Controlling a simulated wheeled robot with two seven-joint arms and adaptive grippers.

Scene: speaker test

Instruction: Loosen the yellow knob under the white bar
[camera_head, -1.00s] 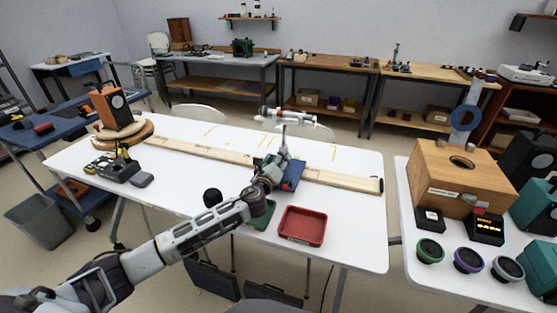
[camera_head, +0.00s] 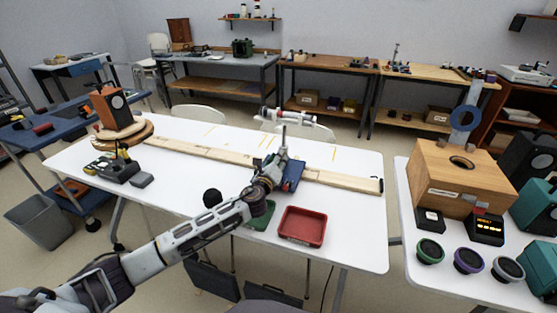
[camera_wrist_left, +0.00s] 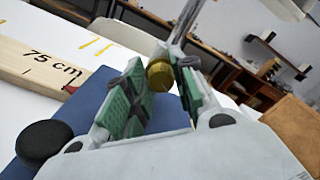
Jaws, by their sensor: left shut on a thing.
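The yellow knob (camera_wrist_left: 160,75) shows in the left wrist view between the green pads of my left gripper (camera_wrist_left: 162,95), which is shut on it. A grey post rises just beside the knob. In the head view my left gripper (camera_head: 281,163) is at the stand on the white table, and hides the knob there. The white bar (camera_head: 287,116) lies level on top of the stand. The stand's blue base (camera_head: 293,176) sits across the wooden rail (camera_head: 325,179). My right gripper is not in view.
A red tray (camera_head: 302,227) and a partly hidden green tray (camera_head: 262,218) lie at the table's front edge. A speaker (camera_head: 111,104) stands on a round wooden turntable at the left. A black round knob (camera_wrist_left: 44,142) is near the gripper. A wooden box (camera_head: 463,178) stands on the right table.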

